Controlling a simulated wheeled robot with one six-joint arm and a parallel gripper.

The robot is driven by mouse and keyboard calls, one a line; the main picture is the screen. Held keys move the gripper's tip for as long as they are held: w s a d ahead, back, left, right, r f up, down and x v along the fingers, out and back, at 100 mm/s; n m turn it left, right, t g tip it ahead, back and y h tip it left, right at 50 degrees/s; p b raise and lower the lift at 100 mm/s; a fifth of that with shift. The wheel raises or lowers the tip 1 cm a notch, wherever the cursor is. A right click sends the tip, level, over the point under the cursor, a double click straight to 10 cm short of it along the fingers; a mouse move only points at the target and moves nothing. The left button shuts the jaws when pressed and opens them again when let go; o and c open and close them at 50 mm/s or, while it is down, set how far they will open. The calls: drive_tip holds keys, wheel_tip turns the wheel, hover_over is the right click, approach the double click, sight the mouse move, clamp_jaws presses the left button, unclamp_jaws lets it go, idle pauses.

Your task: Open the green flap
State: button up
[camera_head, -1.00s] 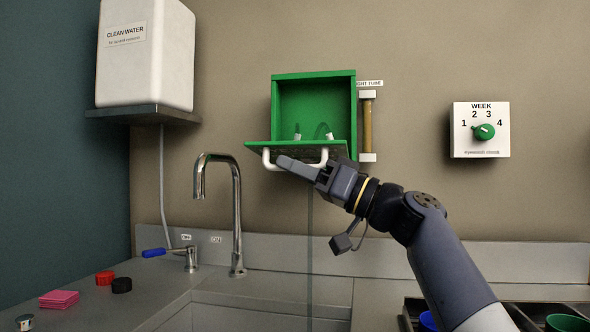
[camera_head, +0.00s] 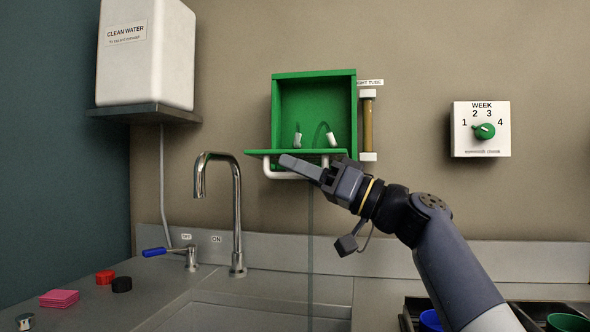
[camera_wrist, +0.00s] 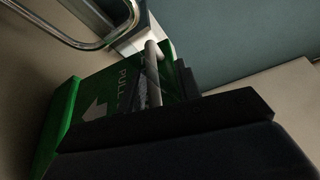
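The green flap (camera_head: 270,153) is hinged along the bottom of a green wall box (camera_head: 315,75). It is swung down to about level, so the box stands open. Its white handle (camera_head: 274,174) hangs under it. My gripper (camera_head: 300,167) is at the handle, its fingers overlapping the handle's middle in the head view. In the wrist view the flap (camera_wrist: 105,80) shows "PULL" and an arrow, and the handle bar (camera_wrist: 152,75) runs down behind the dark finger. The finger gap is hidden, so I cannot tell whether the fingers close on the bar.
Two grey-white fittings with dark cords (camera_head: 298,139) are in the box. A sight tube (camera_head: 367,125) stands right of it. A tall metal faucet (camera_head: 236,215) rises left of my gripper. A week dial (camera_head: 483,131) is on the wall at right.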

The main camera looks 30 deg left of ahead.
drive_tip(key=v, duration=1)
drive_tip(key=shift+b, duration=0.35)
drive_tip(key=shift+w, duration=0.1)
